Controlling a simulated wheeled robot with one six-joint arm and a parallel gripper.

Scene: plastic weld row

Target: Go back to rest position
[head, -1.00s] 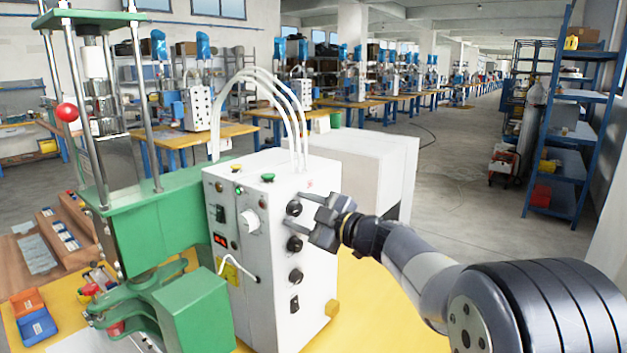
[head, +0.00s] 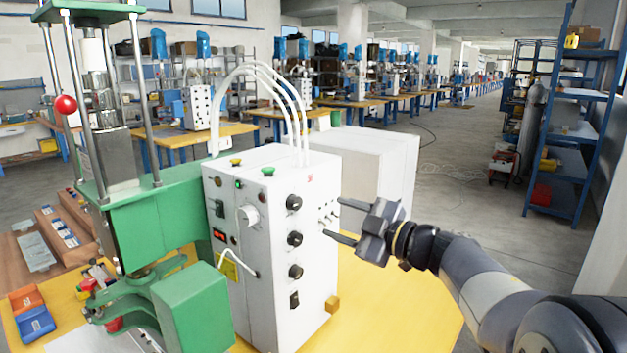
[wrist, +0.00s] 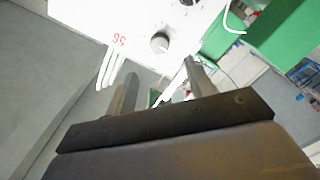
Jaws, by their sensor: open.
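My gripper (head: 345,220) is open and empty, to the right of the white control box (head: 268,255). Its two fingers point left toward the box's right side, where several small switches show. I cannot tell whether a fingertip touches the box. The box's front carries black knobs, a red display and a lit green lamp. In the wrist view, both fingers (wrist: 158,84) are spread apart, with the white box (wrist: 95,22) and one of its knobs (wrist: 160,42) beyond them.
A green press (head: 165,225) with a red ball knob (head: 66,104) stands left of the box on a yellow table (head: 400,300). A white cabinet (head: 365,165) is behind. Blue shelving (head: 570,110) stands far right. Open floor lies between.

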